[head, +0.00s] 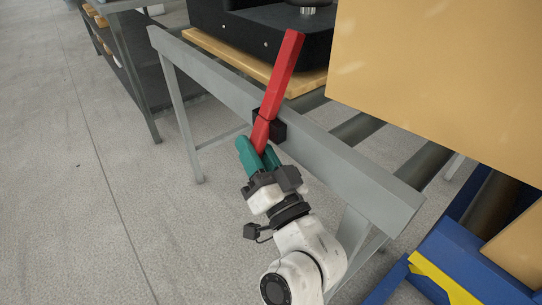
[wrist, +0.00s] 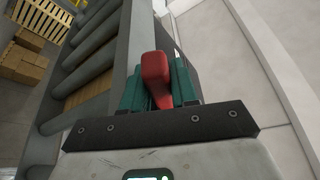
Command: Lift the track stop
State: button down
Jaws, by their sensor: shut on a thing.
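The track stop is a long red bar (head: 279,75) on a small black bracket (head: 277,128) at the side rail of the grey roller track (head: 340,165). The bar slants up and to the right, its upper part reaching above the rail. My gripper (head: 262,158), with green fingers, is shut on the lower end of the red bar, just outside the rail. In the wrist view the red end (wrist: 156,75) sits between the two green fingers. The part between the fingers is partly hidden.
A large tan box (head: 440,80) stands over the rollers on the right. A black machine base (head: 265,40) on a wooden board (head: 225,55) is behind the bar. A blue and yellow frame (head: 450,265) is at lower right. The floor at left is clear.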

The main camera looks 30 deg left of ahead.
jog(key=shift+f, duration=0.1)
dwell(0.3)
jog(key=c, duration=1)
grip_release()
jog(key=shift+o, duration=0.2)
jog(key=shift+r+p, duration=0.2)
jog(key=shift+p, duration=0.1)
